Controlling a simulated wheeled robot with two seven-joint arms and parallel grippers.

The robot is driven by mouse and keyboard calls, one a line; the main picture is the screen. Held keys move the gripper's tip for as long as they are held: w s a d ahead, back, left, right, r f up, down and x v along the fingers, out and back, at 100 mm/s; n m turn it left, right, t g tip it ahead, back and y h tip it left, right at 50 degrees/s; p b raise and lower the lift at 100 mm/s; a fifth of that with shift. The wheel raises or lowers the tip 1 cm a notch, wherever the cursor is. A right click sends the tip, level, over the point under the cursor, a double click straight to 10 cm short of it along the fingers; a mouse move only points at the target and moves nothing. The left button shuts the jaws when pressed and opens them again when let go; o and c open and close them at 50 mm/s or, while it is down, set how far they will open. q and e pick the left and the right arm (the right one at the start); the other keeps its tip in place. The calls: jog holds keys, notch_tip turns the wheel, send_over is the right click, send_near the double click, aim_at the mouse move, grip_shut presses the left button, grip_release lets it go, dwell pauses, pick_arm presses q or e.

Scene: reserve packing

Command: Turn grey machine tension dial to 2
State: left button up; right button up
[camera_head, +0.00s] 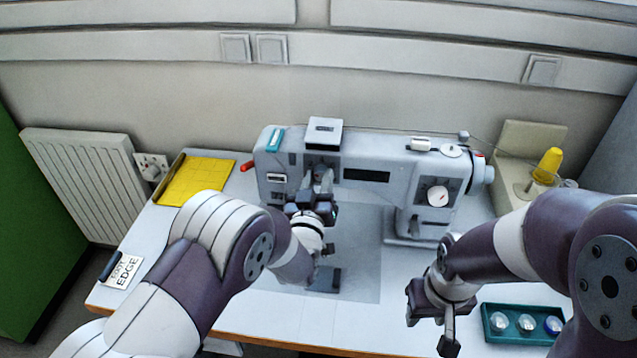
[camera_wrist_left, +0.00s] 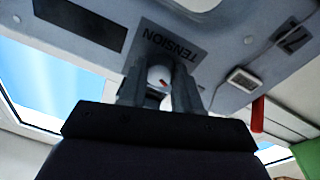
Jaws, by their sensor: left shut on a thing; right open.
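The grey sewing machine (camera_head: 370,150) stands on the white table. Its tension dial (camera_wrist_left: 157,76) is small and pale with a red mark, below the upside-down word TENSION in the left wrist view. My left gripper (camera_head: 318,188) is at the front of the machine's left end, and its fingers (camera_wrist_left: 158,88) are shut on the dial. The dial's numbers cannot be read, so its setting cannot be told. In the head view my gripper hides the dial. My right gripper (camera_head: 430,325) is open and empty over the table's front, right of the machine bed.
A second, larger white dial (camera_head: 437,196) is on the machine's right column. A yellow thread cone (camera_head: 548,166) stands at the right. A green tray (camera_head: 486,325) with bobbins lies front right. Yellow cloth (camera_head: 195,180) and a FOOT EDGE card (camera_head: 122,271) lie at the left.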

dwell(0.3)
pick_arm(q)
jog(key=o, duration=1.1)
jog(key=shift+c, duration=0.2)
jog(key=s+a+f+b, duration=0.1)
jog(key=s+a, duration=0.1)
jog(key=s, duration=1)
jog(key=shift+s+a, duration=0.15)
jog(key=shift+s, duration=0.1)
